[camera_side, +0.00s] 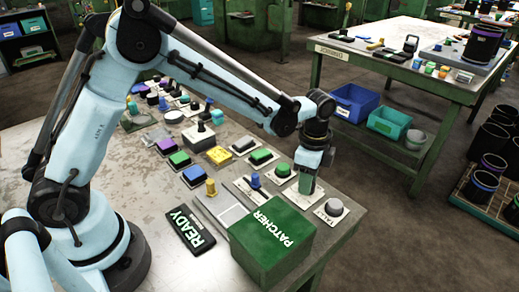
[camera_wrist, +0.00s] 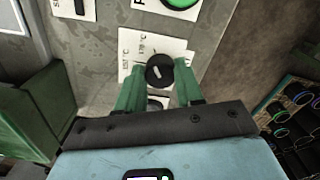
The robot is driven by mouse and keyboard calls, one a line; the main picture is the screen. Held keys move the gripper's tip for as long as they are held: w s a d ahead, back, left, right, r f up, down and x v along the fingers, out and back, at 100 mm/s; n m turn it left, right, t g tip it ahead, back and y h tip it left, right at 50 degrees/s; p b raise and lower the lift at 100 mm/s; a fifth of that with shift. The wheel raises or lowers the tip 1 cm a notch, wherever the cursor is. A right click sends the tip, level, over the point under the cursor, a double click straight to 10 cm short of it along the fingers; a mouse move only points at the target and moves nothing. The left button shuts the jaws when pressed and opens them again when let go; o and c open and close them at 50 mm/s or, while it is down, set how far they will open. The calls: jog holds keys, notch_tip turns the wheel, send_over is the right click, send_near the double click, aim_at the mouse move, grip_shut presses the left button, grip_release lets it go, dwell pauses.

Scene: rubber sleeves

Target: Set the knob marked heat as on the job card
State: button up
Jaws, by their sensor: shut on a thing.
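The dark round knob (camera_wrist: 158,72) sits on a white plate (camera_wrist: 128,50) with temperature markings ending in °C, too small to read surely. In the side view my gripper (camera_side: 307,180) reaches down to the panel at the table's right side and hides the knob. The word heat is not legible. I cannot pick out a job card.
A green box marked PATCHER (camera_side: 275,232) and a black READY sign (camera_side: 190,231) stand in front. A grey round button (camera_side: 334,207) is close to the right of my gripper. Several coloured buttons and a blue lever (camera_side: 255,180) lie to the left.

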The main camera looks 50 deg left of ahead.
jog(key=shift+m, duration=0.6)
jog(key=o, duration=1)
jog(key=shift+o, duration=0.2)
jog(key=shift+r, duration=0.1)
notch_tip(320, 180, up, 12)
